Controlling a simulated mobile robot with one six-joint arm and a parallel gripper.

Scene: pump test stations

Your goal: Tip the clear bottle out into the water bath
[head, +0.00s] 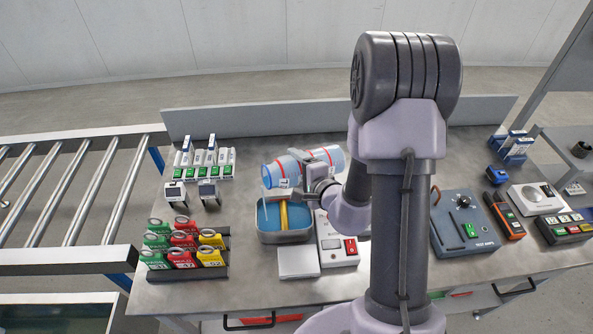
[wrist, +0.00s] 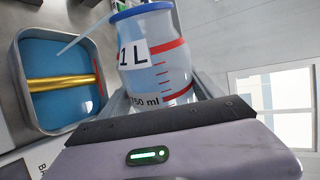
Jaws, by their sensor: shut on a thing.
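The clear bottle (head: 283,170) has red bands, a blue rim and a 1 L label. My gripper (head: 318,172) is shut on it and holds it lying on its side above the water bath, mouth to the left. In the wrist view the bottle (wrist: 152,62) shows its blue rim, and a thin pale stream (wrist: 85,33) runs from the mouth toward the bath. The water bath (head: 285,238) is a grey tray of blue water with a yellow bar in it; it also shows in the wrist view (wrist: 18,75). Part of the bottle is hidden by my gripper.
A white scale-like device (head: 336,248) with a red switch stands right of the bath, and a white block (head: 298,262) in front. A rack of coloured tags (head: 185,250) is at left. Small white boxes (head: 205,160) stand behind. A grey test box (head: 463,225) is right of my arm.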

